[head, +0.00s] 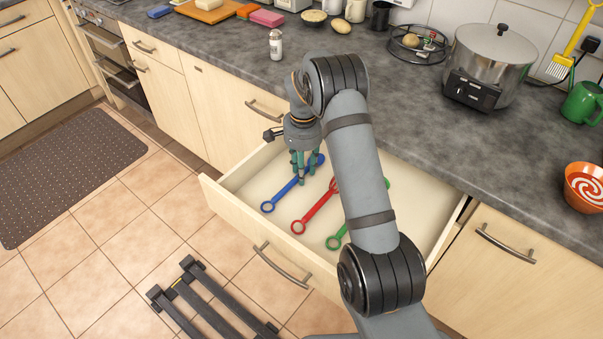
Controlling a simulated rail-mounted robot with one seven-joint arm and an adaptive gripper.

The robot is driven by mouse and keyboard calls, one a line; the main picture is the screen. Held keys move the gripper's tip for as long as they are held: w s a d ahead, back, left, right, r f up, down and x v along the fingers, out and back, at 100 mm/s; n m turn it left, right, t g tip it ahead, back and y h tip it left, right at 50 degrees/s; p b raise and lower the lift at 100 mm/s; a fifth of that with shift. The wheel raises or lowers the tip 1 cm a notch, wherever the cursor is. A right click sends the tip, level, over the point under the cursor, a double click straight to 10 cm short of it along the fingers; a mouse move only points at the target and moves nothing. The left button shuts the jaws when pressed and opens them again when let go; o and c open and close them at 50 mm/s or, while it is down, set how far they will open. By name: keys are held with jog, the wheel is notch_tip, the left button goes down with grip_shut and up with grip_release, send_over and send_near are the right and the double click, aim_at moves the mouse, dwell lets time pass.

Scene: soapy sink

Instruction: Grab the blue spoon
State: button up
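A green spoon (335,241) lies at the right, partly hidden behind my arm. My gripper (300,178) points down into the drawer over the blue spoon's upper part. Its green fingers overlap the spoon in this view. I cannot tell whether they touch it or how far apart they are.
The grey counter (400,110) runs behind the drawer, with a shaker (276,45), a large pot (490,60) and an orange bowl (584,187) on it. The drawer walls surround the spoons. The drawer's left part is bare.

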jog(key=shift+c, duration=1.4)
grip_shut()
jog(key=shift+r, duration=0.1)
